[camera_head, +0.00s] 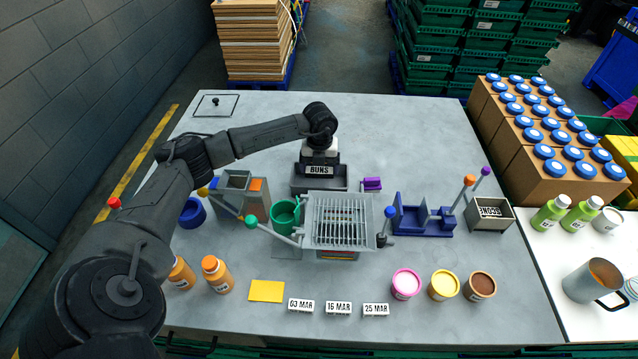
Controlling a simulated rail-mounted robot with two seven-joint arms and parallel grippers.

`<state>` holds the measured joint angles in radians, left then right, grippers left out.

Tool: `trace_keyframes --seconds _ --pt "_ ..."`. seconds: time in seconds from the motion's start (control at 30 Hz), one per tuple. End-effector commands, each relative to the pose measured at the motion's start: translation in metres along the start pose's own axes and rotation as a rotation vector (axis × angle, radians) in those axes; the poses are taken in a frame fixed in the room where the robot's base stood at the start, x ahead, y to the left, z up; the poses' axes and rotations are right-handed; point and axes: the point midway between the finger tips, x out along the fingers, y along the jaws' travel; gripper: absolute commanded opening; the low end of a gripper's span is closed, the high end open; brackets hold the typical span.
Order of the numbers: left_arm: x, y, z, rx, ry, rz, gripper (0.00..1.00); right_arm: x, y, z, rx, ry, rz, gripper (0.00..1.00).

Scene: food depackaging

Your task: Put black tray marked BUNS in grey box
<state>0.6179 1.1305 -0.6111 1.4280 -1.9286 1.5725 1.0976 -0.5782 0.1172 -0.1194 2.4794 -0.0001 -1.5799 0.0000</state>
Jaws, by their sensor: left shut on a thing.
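The black tray (320,185) has a white label reading BUNS and is at the middle of the table's far half. My left gripper (320,156) comes down over its labelled back part and is shut on it. The fingertips are mostly hidden behind the label. The tray appears level; I cannot tell whether it touches the table. A small grey open box (491,214) with an upside-down label stands at the right of the table. Its visible inside looks empty. My right gripper is not in view.
A grey slotted rack (341,222) stands just in front of the tray. A purple block (372,184) lies close right of it. A blue stand (423,220) with coloured-knob levers lies between the rack and grey box. The far right tabletop (420,140) is clear.

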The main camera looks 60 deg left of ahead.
Motion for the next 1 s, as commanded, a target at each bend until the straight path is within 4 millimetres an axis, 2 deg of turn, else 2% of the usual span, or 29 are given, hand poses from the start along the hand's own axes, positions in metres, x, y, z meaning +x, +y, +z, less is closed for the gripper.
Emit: trace_keyframes --seconds 0.03,0.27,0.57,1.0 --pt "0.009 0.0 0.0 0.0 0.002 0.001 0.61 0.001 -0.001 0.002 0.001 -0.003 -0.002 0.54" --pt "0.026 0.0 0.0 0.001 0.0 0.001 0.61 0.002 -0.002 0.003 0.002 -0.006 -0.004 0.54" --pt "0.065 0.0 0.0 0.002 0.001 0.0 0.61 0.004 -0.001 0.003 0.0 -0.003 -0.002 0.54" --pt "0.072 0.0 0.0 0.003 0.0 0.0 0.61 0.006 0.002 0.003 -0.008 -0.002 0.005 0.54"
